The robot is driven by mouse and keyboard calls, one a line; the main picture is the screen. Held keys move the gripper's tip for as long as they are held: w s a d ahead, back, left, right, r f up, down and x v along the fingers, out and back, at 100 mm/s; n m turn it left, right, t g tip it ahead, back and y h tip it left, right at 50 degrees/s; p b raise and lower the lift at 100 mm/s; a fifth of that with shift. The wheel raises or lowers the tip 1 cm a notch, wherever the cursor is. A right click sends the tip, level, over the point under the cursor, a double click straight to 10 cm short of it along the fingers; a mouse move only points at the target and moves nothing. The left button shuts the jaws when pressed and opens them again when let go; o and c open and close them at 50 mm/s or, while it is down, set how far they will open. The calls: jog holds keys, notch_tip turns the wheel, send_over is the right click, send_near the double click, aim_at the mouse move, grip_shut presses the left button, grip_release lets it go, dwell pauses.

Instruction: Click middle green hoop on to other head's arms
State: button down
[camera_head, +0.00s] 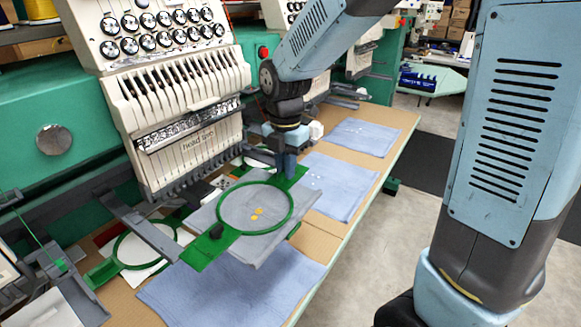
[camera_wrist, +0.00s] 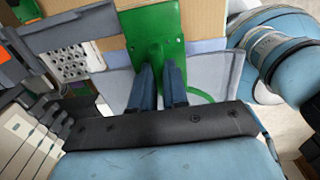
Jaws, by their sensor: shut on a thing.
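The green hoop (camera_head: 289,222) holds grey-blue cloth (camera_head: 235,207) with small yellow marks. It hangs in front of the head marked "head two" (camera_head: 190,130). Its near green bracket (camera_head: 205,252) points toward the lower left. My gripper (camera_head: 288,172) is shut on the far green bracket, which shows between the fingers in the wrist view (camera_wrist: 153,35). Grey arms (camera_head: 140,225) extend below this head; the right one is partly hidden. Another green hoop (camera_head: 117,252) with white cloth lies left of the held hoop. I cannot tell whether the held hoop touches any arm.
Folded blue cloths (camera_head: 215,292) lie along the tan table (camera_head: 310,240). More blue cloth (camera_head: 362,137) lies farther back. More grey arms (camera_head: 70,295) stand at the lower left. The open floor (camera_head: 375,240) is right of the table.

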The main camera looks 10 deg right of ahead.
aim_at(264, 170)
jog(key=shift+w+a+f, duration=0.2)
jog(key=shift+w+a, duration=0.9)
jog(key=shift+a, duration=0.2)
jog(key=shift+w+a+f, duration=0.2)
jog(key=shift+w+a, duration=0.9)
jog(key=shift+a, duration=0.2)
jog(key=shift+f, duration=0.2)
jog(key=shift+d, duration=0.1)
jog(key=c, duration=1.1)
grip_release()
jog(key=shift+o, duration=0.2)
